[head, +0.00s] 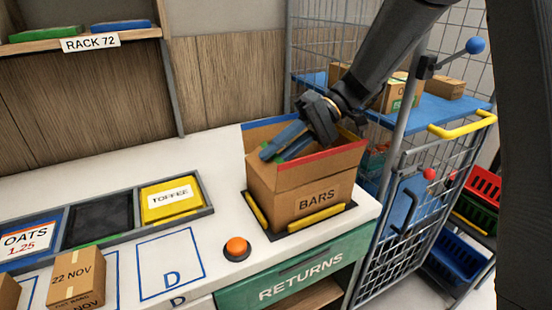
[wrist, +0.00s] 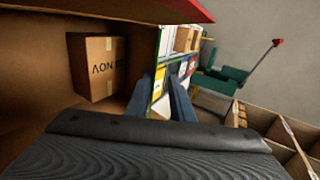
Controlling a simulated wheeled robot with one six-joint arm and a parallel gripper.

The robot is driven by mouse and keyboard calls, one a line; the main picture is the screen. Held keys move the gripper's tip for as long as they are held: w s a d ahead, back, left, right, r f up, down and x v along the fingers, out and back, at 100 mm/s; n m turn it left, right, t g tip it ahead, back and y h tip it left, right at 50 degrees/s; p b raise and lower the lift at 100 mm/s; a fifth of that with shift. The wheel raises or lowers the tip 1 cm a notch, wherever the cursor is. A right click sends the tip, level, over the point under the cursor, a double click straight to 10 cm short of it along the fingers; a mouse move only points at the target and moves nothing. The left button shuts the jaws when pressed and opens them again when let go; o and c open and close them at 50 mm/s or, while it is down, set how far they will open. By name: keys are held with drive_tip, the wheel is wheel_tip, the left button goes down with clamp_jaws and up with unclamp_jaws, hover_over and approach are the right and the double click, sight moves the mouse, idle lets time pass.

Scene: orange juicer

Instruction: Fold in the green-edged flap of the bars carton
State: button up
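The open bars carton (head: 312,198) stands at the right end of the white counter, its BARS label facing front. A red-edged flap (head: 325,162) stands up along its front and a blue-edged flap (head: 262,130) at its back left. A bit of green (head: 297,149) shows beside my fingers, probably the green-edged flap, mostly hidden by my gripper. My gripper (head: 277,149) reaches down over the carton's opening from the upper right. In the wrist view its two blue-grey fingers (wrist: 160,100) stand apart with a gap between them. I cannot tell whether they touch the flap.
Yellow guides (head: 316,218) border the carton's base. An orange button (head: 236,248) is in front left of it. Bins, including one marked TOFFEE (head: 171,199), lie left. A wire cage cart (head: 405,205) stands close on the right. A small box (wrist: 98,65) shows in the wrist view.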

sight(276, 159)
wheel_tip(276, 159, up, 9)
drive_tip(key=shift+f+b, duration=0.1)
drive_tip(key=shift+b, duration=0.65)
drive_tip(key=shift+s, duration=0.1)
